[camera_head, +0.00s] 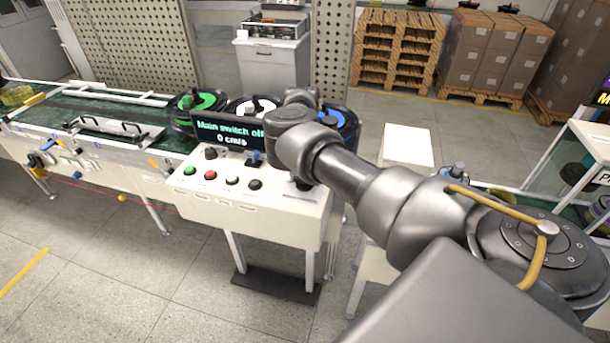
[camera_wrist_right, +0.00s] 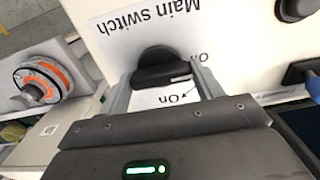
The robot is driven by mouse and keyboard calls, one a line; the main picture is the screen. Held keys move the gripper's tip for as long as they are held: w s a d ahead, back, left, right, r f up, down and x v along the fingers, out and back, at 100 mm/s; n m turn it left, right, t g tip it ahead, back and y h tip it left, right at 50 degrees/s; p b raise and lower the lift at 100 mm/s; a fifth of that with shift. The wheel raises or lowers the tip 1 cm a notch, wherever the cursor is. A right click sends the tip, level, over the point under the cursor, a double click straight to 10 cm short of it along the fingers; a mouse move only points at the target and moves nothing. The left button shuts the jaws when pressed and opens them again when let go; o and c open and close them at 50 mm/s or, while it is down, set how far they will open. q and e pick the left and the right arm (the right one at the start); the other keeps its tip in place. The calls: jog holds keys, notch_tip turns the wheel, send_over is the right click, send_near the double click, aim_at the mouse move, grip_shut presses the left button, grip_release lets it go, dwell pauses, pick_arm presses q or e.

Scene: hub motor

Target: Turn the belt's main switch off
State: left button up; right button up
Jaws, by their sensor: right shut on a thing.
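The main switch is a black knob (camera_wrist_right: 160,65) on the white control panel (camera_head: 260,215). In the wrist view the printed words "Main Switch" and "On" show beside it, with another label partly covered. My right gripper (camera_wrist_right: 165,82) is shut on the knob, one finger on each side. In the head view my right arm hides most of the gripper and the knob. The display (camera_head: 228,132) on the panel reads "Main switch off" and "0 cm/s". My left gripper is not in view.
A green button (camera_head: 190,170), a red button (camera_head: 210,175), black knobs and a blue-topped lever (camera_head: 254,157) sit on the panel left of my arm. The green belt (camera_head: 80,115) runs off to the left. Coloured reels (camera_head: 200,102) stand behind the display.

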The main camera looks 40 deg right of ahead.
dwell(0.5)
jog(key=o, duration=1)
jog(key=shift+r+b, duration=0.6)
jog(key=shift+r, duration=4.8)
jog(key=shift+d, duration=0.1)
